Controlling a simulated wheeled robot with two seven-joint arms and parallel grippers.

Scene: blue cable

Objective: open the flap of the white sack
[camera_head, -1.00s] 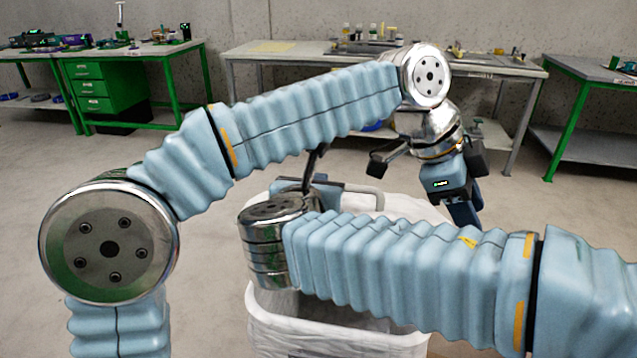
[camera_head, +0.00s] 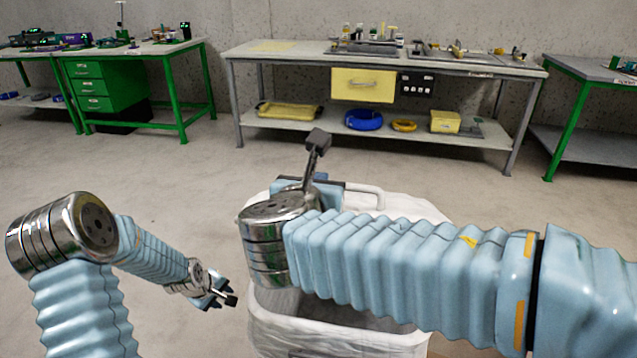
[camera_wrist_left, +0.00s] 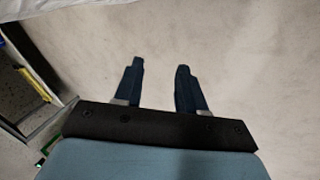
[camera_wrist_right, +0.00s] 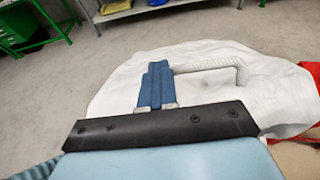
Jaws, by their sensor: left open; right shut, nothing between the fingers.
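The white sack (camera_head: 300,335) stands open at the bottom middle of the head view, partly hidden behind my right arm. Its pale cloth (camera_wrist_right: 120,85) and a ribbed white handle (camera_wrist_right: 210,65) show in the right wrist view. My right gripper (camera_wrist_right: 158,66) is shut and empty over the cloth, its fingers by the left end of the handle; I cannot tell if they touch it.
A grey workbench (camera_head: 290,60) with a yellow drawer (camera_head: 362,86) stands behind the sack. Green benches (camera_head: 150,75) stand at the left and right. The floor between is clear. Something red (camera_wrist_right: 312,72) shows at the right wrist view's edge.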

